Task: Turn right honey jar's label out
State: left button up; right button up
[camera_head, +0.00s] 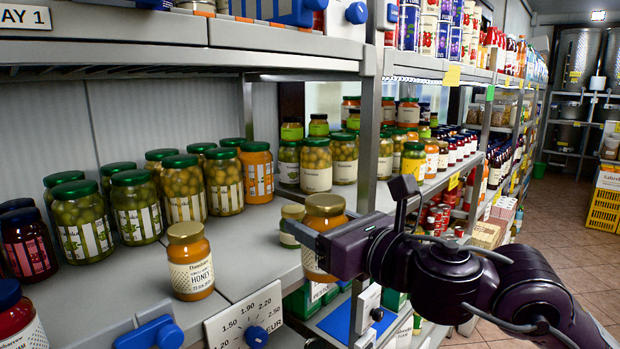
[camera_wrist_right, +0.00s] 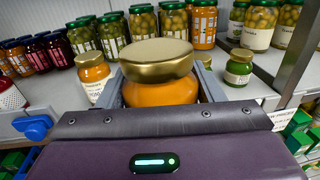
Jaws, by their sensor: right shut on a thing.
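The right honey jar (camera_head: 324,232) has a gold lid and orange contents. My right gripper (camera_head: 318,240) is shut on it at the shelf's front edge. In the right wrist view, the same jar (camera_wrist_right: 160,88) sits between the two fingers, below its lid. Its label is mostly hidden by the gripper in the head view. Whether its base touches the shelf I cannot tell. Another honey jar (camera_head: 191,262) stands to the left with its "HONEY" label facing out; it also shows in the right wrist view (camera_wrist_right: 95,76). My left gripper is not in view.
A small gold-lidded green jar (camera_head: 291,226) stands just behind the held jar. Olive jars (camera_head: 137,208) line the back. Price rails with blue knobs (camera_head: 256,337) run along the shelf front. An upper shelf (camera_head: 290,40) hangs above; a metal post (camera_head: 369,140) stands close by.

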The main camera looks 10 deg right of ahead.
jog(key=s+d+f+m+h, duration=0.1)
jog(key=f+h, duration=0.1)
jog(key=f, duration=0.7)
jog(key=s+d+f+m+t+h, duration=0.1)
jog(key=s+d+f+m+h, duration=0.1)
jog(key=f, duration=0.8)
jog(key=s+d+f+m+t+h, duration=0.1)
jog(key=f+h, duration=0.3)
jog(key=f, duration=0.6)
jog(key=shift+s+d+m, duration=0.55)
jog(key=shift+s+m, duration=0.1)
jog(key=shift+m, duration=0.05)
jog(key=shift+d, duration=0.1)
